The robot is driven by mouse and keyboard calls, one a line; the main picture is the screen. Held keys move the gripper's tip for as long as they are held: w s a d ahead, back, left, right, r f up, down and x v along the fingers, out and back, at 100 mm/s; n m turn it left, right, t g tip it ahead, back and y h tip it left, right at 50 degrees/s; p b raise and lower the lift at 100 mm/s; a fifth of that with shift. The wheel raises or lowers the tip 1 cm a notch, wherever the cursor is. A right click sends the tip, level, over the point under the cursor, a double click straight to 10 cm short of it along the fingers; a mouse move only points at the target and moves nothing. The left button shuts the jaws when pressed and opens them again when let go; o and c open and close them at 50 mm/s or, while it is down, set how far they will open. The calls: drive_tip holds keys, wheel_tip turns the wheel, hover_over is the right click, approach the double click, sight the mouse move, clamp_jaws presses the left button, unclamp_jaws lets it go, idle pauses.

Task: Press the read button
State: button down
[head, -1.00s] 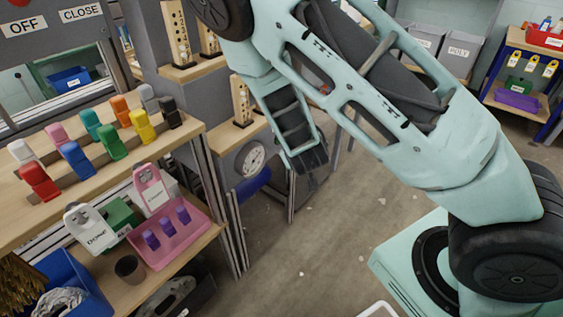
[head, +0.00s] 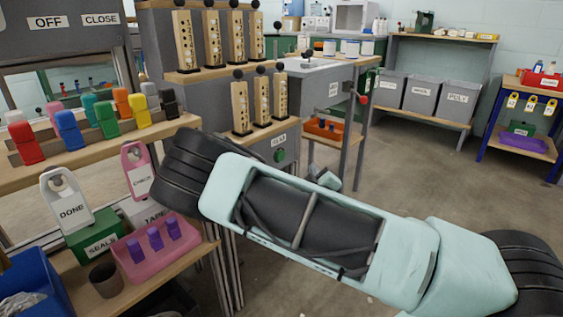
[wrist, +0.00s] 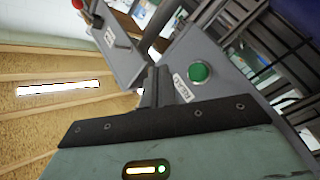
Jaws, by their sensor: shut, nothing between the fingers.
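The green read button (head: 280,155) sits on the grey front panel of the wooden-post rack, under a small label, in the head view. In the wrist view the round green button (wrist: 199,72) is on a grey panel beside a READ label (wrist: 182,88). My gripper (wrist: 154,74) shows dark, shut fingers to the left of the button in the wrist view. I cannot tell the depth between fingertips and panel, but no contact is visible. In the head view my forearm hides most of my gripper.
Wooden posts with black knobs (head: 240,107) stand on the rack above the button. A red-knobbed lever (head: 363,99) sticks out to its right. The left bench holds coloured blocks (head: 68,130) and a pink tray (head: 160,262). Floor is open at right (head: 450,190).

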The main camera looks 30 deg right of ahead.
drive_tip(key=b, duration=0.1)
approach(285, 154)
drive_tip(key=shift+s+d+x, duration=0.1)
drive_tip(key=shift+d+x, duration=0.05)
drive_tip(key=shift+x, duration=0.7)
drive_tip(key=shift+s+d+x, duration=0.1)
drive_tip(key=shift+d+x, duration=0.05)
drive_tip(key=shift+x, duration=0.7)
drive_tip(key=shift+s+d+x, duration=0.1)
drive_tip(key=shift+d+x, duration=0.1)
drive_tip(key=shift+x, duration=0.65)
drive_tip(key=shift+w+r, duration=0.1)
drive_tip(key=shift+w+a, duration=0.2)
drive_tip(key=shift+w, duration=0.15)
drive_tip(key=shift+w+a, duration=0.15)
drive_tip(key=shift+w, duration=0.25)
idle(0.7)
idle(0.4)
drive_tip(key=shift+s+d, duration=0.3)
drive_tip(key=shift+s, duration=0.55)
drive_tip(key=shift+s+d+p, duration=0.25)
drive_tip(key=shift+s+d, duration=0.05)
drive_tip(key=shift+s, duration=0.5)
drive_tip(key=shift+s+d+p, duration=0.25)
drive_tip(key=shift+s+d, duration=0.05)
drive_tip(key=shift+s, duration=0.45)
drive_tip(key=shift+s+d+p, duration=0.25)
drive_tip(key=shift+s, duration=0.55)
